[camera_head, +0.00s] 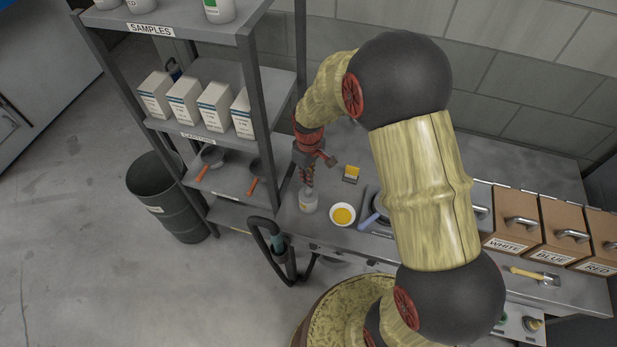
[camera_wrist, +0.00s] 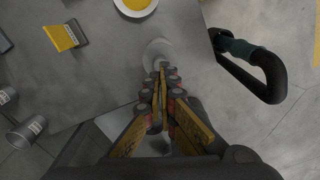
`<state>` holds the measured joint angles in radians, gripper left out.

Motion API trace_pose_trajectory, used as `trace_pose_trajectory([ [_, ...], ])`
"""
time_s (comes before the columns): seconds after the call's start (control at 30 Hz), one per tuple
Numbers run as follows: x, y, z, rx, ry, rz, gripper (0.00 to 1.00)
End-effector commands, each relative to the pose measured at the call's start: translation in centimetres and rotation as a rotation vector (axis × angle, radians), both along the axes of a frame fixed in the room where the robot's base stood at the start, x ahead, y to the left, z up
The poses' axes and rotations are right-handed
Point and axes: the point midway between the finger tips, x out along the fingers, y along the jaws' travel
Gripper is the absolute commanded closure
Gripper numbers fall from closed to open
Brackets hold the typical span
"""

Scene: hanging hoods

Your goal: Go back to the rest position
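My gripper (camera_head: 307,183) hangs low over the left end of the workbench, pointing down. In the wrist view its fingers (camera_wrist: 161,72) come together and look shut, with nothing clearly seen between them.
A white bowl with yellow contents (camera_head: 342,215) and a yellow-and-dark block (camera_head: 351,174) are near. A shelf rack (camera_head: 259,100) rises close left. Labelled boxes (camera_head: 513,222) stand right. A black handle (camera_wrist: 258,70) juts from the bench.

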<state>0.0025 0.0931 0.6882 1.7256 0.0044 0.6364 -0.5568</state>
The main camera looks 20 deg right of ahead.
Motion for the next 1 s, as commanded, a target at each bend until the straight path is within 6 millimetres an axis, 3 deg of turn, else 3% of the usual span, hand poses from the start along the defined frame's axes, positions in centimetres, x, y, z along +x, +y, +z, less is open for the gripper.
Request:
trace_pose_trajectory([
  [1.0, 0.0, 0.0, -2.9, 0.0, 0.0, 0.0, 1.0],
])
